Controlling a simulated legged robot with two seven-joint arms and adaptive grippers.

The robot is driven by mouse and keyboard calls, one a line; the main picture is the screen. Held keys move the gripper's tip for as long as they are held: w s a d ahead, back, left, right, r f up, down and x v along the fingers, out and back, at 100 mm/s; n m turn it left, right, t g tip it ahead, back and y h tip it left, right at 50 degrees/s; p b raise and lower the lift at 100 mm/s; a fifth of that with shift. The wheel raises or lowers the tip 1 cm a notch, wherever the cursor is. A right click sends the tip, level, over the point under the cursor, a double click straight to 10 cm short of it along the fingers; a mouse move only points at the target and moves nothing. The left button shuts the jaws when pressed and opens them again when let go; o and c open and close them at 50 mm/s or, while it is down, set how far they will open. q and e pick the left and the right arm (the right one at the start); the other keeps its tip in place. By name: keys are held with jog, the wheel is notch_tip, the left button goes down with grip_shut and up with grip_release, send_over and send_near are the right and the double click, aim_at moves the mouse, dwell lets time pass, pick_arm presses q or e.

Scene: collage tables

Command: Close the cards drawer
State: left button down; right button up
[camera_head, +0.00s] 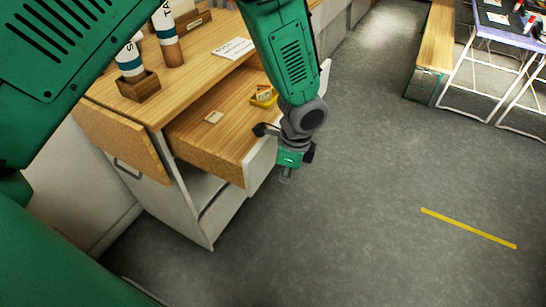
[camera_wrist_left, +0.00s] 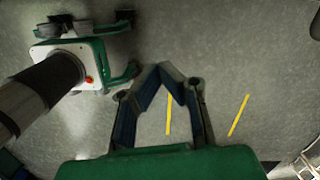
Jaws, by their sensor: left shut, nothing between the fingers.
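The cards drawer (camera_head: 228,137) is pulled out from the wooden-topped cabinet in the head view. A small pale card stack (camera_head: 214,117) and a yellow tray (camera_head: 265,101) with cards lie in it. The drawer's white front (camera_head: 262,165) faces the open floor. My left gripper (camera_head: 286,178) hangs pointing down just outside that front, at its right in the picture. Whether it touches the front I cannot tell. In the left wrist view its fingers (camera_wrist_left: 168,70) meet at the tips with nothing between them, above bare floor. My right gripper is not visible.
On the cabinet top (camera_head: 203,52) stand labelled cylinders (camera_head: 167,38), a wooden holder (camera_head: 139,87) and a white card (camera_head: 233,48). A handle (camera_head: 127,168) shows on the cabinet's left part. Grey floor to the right is clear, with a yellow strip (camera_head: 468,228). A bench (camera_head: 433,40) stands far right.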

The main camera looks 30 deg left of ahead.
pick_arm(q)
jog(key=w+r+m+y, duration=0.2)
jog(key=w+r+m, duration=0.1)
jog(key=w+r, duration=0.3)
jog(key=shift+s+a+f, duration=0.15)
jog(key=shift+a+f, duration=0.85)
jog(key=shift+f, duration=0.5)
jog(key=shift+s+a+f, duration=0.2)
jog(key=shift+a+f, duration=0.8)
jog(key=shift+f, duration=0.55)
jog(key=shift+s+a+f, duration=0.15)
jog(key=shift+a+f, duration=0.85)
jog(key=shift+f, duration=0.5)
jog(key=p, duration=0.4)
send_over(205, 144)
jog(key=d, duration=0.1)
jog(key=shift+s+d, duration=0.1)
jog(key=shift+d, duration=0.1)
